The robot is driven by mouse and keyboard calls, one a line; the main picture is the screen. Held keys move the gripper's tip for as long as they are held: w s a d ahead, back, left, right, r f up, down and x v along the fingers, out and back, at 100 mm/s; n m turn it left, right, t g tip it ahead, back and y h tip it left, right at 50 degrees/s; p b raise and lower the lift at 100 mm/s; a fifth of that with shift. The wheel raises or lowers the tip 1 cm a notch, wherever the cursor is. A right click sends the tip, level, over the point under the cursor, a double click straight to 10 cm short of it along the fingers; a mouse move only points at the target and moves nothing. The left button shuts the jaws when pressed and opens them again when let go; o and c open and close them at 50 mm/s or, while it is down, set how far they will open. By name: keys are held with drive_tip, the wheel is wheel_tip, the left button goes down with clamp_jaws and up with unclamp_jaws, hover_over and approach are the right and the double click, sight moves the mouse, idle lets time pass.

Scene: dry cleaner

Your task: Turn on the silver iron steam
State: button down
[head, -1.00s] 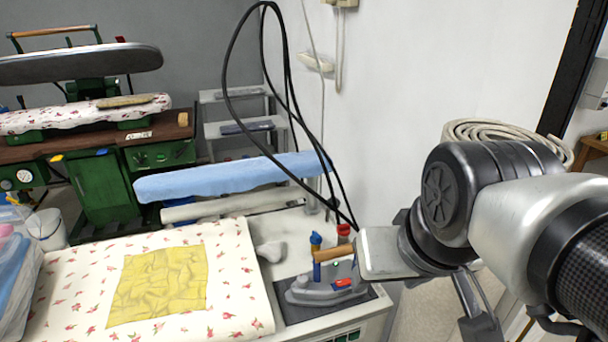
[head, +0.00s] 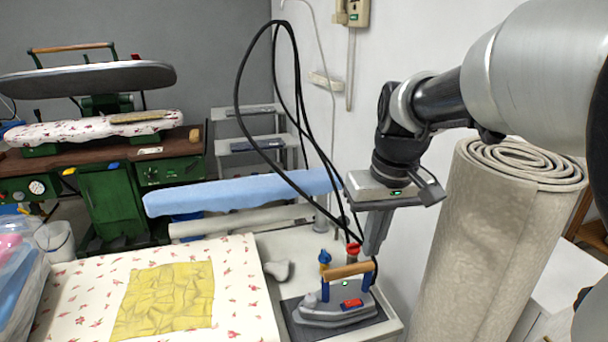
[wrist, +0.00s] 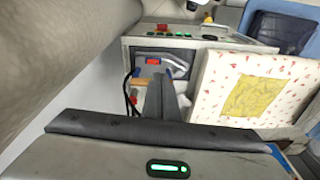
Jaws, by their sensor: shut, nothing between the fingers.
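The silver iron (head: 335,303) sits on a dark rest pad (head: 372,318) at the right end of the ironing table. It has a wooden handle (head: 347,270), a red switch (head: 352,303) on its side, and a red knob (head: 353,250) and a blue knob (head: 324,258) behind the handle. My gripper (head: 373,250) is shut and empty, pointing down just above and behind the right end of the handle; I cannot tell whether it touches. In the wrist view the iron (wrist: 175,64) and its red switch (wrist: 153,61) show beyond the fingers (wrist: 161,85).
A padded floral board (head: 245,290) with a yellow cloth (head: 165,300) lies left of the iron. Black cables (head: 240,95) loop behind it. A blue sleeve board (head: 240,195) is at the back. A rolled carpet (head: 490,240) stands close on the right.

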drive_tip(key=n+g, duration=0.1)
drive_tip(key=g, duration=0.1)
hover_over(347, 303)
drive_tip(key=d, duration=0.2)
wheel_tip(347, 303, down, 8)
drive_tip(key=shift+w+y+b, duration=0.35)
drive_tip(key=shift+y, duration=0.05)
drive_tip(key=shift+d, duration=0.1)
drive_tip(key=f, duration=0.4)
drive_tip(key=a+f+b, duration=0.1)
drive_tip(key=f, duration=0.4)
drive_tip(key=f+b, duration=0.1)
drive_tip(key=f, duration=0.3)
drive_tip(key=shift+s+a+f, duration=0.25)
drive_tip(key=shift+a+f, duration=0.1)
drive_tip(key=shift+f, duration=0.05)
drive_tip(key=shift+f, duration=0.1)
drive_tip(key=shift+a+f, duration=0.1)
drive_tip(key=shift+f, duration=0.1)
drive_tip(key=shift+s, duration=0.1)
